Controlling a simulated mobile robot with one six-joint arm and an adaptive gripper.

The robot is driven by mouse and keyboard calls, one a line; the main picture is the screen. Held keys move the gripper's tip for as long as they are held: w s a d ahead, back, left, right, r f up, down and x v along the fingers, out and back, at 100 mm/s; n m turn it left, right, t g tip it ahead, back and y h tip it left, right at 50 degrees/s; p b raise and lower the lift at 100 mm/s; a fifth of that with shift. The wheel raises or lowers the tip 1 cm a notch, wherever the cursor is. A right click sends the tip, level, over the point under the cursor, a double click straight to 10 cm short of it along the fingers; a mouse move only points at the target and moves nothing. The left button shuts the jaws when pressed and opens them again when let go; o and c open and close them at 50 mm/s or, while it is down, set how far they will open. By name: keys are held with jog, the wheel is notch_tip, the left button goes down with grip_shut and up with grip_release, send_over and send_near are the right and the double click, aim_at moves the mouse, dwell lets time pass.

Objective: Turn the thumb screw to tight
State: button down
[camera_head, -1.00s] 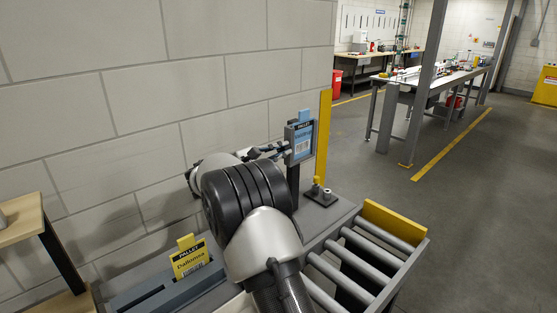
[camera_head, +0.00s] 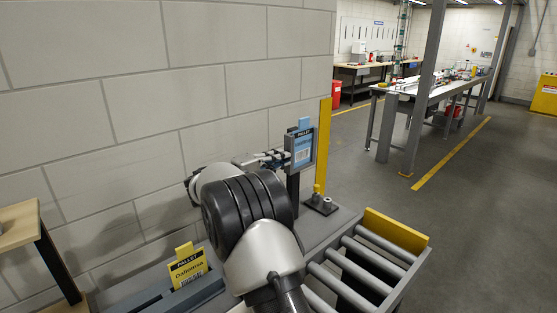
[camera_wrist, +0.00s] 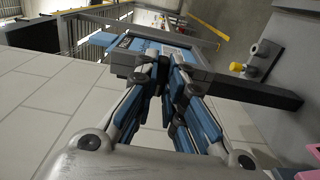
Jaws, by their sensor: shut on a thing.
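A grey card holder (camera_head: 313,147) stands on a dark post and carries a blue "PALLET" card (camera_head: 301,149). In the wrist view the holder's grey frame (camera_wrist: 240,88) lies across the top, with the blue card (camera_wrist: 165,48) beyond my fingers. My gripper (camera_head: 284,160) reaches in from the left to the holder's near side edge. In the wrist view its blue-sided fingers (camera_wrist: 163,66) are closed together at that edge. The thumb screw sits between the fingertips, almost wholly hidden, so its turn cannot be seen.
A small base with a grey knob (camera_head: 327,201) and a yellow knob (camera_head: 317,189) is beside the post. A yellow upright (camera_head: 324,145) stands behind. A roller conveyor (camera_head: 365,262) lies at front right, a yellow pallet card (camera_head: 187,267) at lower left. The block wall is close at left.

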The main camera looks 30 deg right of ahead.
dwell(0.3)
jog(key=c, duration=1.7)
grip_release()
jog(key=shift+a, duration=0.1)
jog(key=a, duration=0.4)
jog(key=s+a, duration=0.1)
jog(key=a, duration=0.6)
jog(key=shift+s+a, duration=0.35)
jog(key=shift+a, duration=0.05)
